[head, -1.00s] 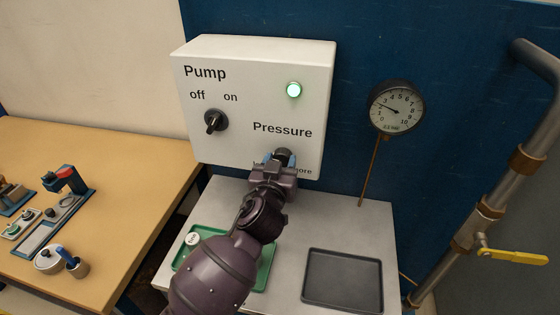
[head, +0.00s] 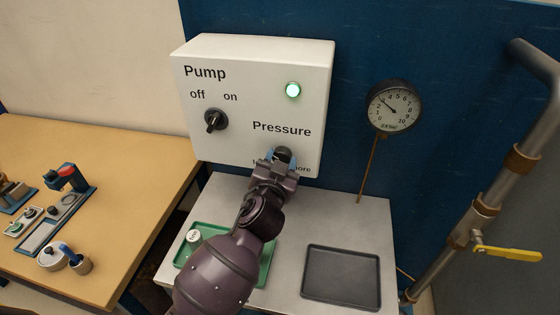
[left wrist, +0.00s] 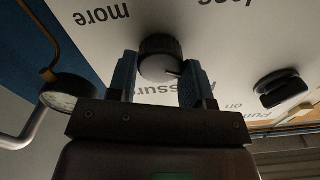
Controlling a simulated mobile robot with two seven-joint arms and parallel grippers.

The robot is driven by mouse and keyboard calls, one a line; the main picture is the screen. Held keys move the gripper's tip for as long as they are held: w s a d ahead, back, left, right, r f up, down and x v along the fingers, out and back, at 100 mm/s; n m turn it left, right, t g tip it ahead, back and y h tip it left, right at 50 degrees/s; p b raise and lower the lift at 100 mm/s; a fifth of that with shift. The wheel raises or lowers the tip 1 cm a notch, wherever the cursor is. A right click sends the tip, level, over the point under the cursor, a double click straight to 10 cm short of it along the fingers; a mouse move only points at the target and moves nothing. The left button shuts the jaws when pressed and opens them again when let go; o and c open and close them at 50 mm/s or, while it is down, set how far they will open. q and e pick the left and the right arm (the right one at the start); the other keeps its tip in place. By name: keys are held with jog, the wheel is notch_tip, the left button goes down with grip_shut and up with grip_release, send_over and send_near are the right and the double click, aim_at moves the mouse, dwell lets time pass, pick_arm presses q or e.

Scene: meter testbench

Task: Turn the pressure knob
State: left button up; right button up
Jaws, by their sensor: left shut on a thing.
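The black pressure knob (head: 283,153) sits on the white pump box (head: 250,65), under the word "Pressure". My left gripper (head: 281,160) reaches up to it from below and partly hides it and the "less" label. In the left wrist view, the knob (left wrist: 159,58) lies between the two blue fingers (left wrist: 159,80), which are shut on its sides. A white mark shows on the knob's face. The round gauge (head: 394,107) right of the box has its needle pointing to the upper left, around 3. My right gripper is out of view.
The pump switch (head: 215,119) is left of the knob, and a green lamp (head: 293,90) is lit. A green tray (head: 265,270) lies partly under my arm, with a dark tray (head: 341,278) to its right. A pipe with a yellow lever (head: 510,255) stands at right.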

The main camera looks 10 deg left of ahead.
pick_arm(q)
jog(key=o, duration=0.9)
jog(key=s+b, duration=0.1)
jog(key=s, duration=0.9)
jog(key=shift+s, duration=0.4)
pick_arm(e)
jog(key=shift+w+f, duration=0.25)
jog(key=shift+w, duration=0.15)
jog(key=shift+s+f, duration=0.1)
